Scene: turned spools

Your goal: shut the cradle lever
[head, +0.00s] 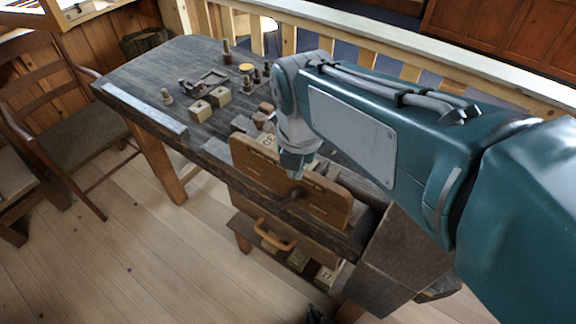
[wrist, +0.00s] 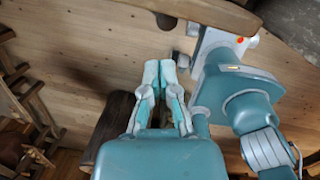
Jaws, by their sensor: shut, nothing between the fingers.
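My gripper shows in the wrist view (wrist: 160,75), its two pale teal fingers together with nothing between them. A small grey metal frame with dark parts (head: 208,79) sits on the bench top, to the left of and apart from my arm. It may be the cradle, but I cannot make out a lever on it or tell its position.
The dark workbench (head: 130,75) carries two holed wooden blocks (head: 200,110), several small turned pieces and a pale bar (head: 145,109) along its front edge. The upright wooden board (head: 250,165) stands at its front. A chair (head: 60,130) is at left; the floor (head: 120,250) ahead is clear.

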